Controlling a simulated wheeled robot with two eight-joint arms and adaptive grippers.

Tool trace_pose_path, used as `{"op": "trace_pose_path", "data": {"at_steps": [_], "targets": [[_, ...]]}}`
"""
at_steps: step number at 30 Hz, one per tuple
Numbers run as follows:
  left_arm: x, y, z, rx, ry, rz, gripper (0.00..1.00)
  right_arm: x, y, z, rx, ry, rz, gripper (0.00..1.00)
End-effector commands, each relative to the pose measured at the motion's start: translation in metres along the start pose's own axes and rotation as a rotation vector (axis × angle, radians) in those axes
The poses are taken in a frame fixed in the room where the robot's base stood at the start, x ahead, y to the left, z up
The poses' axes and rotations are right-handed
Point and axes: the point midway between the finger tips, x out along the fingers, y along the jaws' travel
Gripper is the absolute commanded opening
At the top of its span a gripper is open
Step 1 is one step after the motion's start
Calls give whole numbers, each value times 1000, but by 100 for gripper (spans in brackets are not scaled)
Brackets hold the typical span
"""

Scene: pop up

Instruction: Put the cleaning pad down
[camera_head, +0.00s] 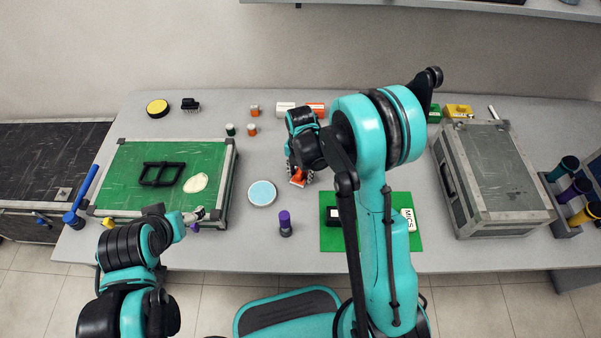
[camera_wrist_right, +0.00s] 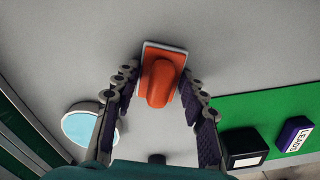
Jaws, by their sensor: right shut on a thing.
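The cleaning pad (camera_wrist_right: 161,82) has an orange grip on a pale rectangular base. In the right wrist view it sits between the fingers of my right gripper (camera_wrist_right: 160,100), which is shut on it. In the head view the pad (camera_head: 298,178) shows at the tip of my right gripper (camera_head: 300,172), over the middle of the grey table (camera_head: 240,240). I cannot tell whether its base touches the table. My left gripper (camera_head: 194,216) is at the lower right corner of the green-topped case; its fingers are too small to read.
A light-blue disc (camera_head: 262,193) and a purple-topped cylinder (camera_head: 285,224) stand left of the pad. A green mat (camera_head: 330,236) with a dark box lies to the right. The green-topped case (camera_head: 130,200) is at left, a grey case (camera_head: 490,165) at right. Bare table surrounds the pad.

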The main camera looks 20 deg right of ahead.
Motion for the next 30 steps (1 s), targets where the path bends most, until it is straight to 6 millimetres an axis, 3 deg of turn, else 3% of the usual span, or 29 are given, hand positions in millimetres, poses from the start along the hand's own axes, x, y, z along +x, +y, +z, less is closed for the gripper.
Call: {"op": "trace_pose_path", "data": {"at_steps": [1,3,14,17,30], "targets": [[2,0,1,0,0,0,75,2,0,0,0,0,0,47],[1,0,1,0,0,0,75,1,0,0,0,0,0,63],[-2,0,-1,0,0,0,75,-3,0,0,0,0,0,63],[-7,0,-5,0,0,0,75,-15,0,0,0,0,0,63],[-34,0,-24,0,0,0,75,-106,0,0,0,0,0,63]]}}
